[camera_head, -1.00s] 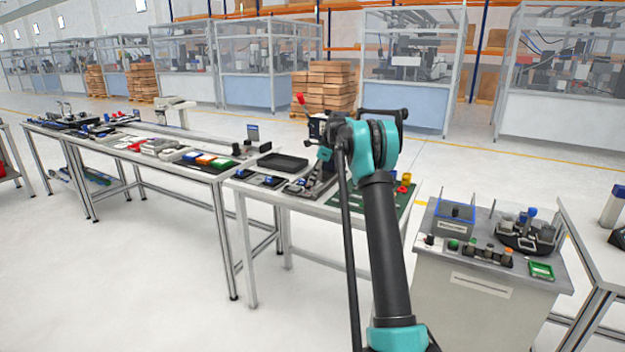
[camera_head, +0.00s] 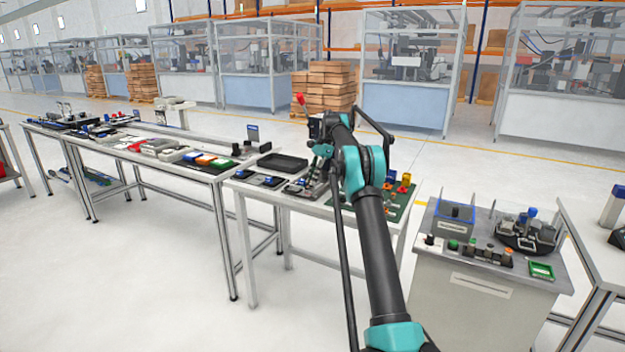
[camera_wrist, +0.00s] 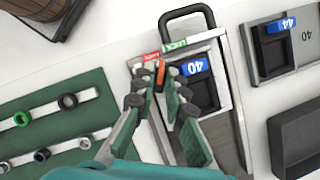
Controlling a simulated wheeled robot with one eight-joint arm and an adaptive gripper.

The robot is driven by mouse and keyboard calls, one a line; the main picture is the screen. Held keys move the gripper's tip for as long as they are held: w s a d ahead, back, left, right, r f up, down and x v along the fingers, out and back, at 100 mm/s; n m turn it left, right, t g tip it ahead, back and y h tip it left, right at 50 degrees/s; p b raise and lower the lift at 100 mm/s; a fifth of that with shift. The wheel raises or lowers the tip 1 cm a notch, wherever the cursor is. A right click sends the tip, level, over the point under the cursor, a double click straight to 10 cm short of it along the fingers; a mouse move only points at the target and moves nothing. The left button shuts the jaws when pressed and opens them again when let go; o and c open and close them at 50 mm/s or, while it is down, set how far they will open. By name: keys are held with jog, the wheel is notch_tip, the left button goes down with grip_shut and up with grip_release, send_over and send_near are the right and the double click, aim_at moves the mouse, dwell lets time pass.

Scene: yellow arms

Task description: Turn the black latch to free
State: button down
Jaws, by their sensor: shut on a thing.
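My gripper (camera_wrist: 164,82) points down over a grey fixture with a black frame handle (camera_wrist: 187,14). Its fingers are closed on a small piece, of which an orange-red strip (camera_wrist: 160,75) shows between the tips. I take this as the black latch, but the fingers hide most of it. A red label (camera_wrist: 151,56) and a green label (camera_wrist: 175,45) lie side by side just beyond the fingertips. In the head view my arm hides much of the fixture.
A black tray (camera_wrist: 298,137) is at lower right. A green board (camera_wrist: 62,122) with rings on rails lies to the left. A brown round container (camera_wrist: 50,15) is at upper left.

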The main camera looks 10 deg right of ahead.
dwell(0.4)
jog(key=c, duration=1.6)
grip_release()
jog(key=shift+o, duration=0.2)
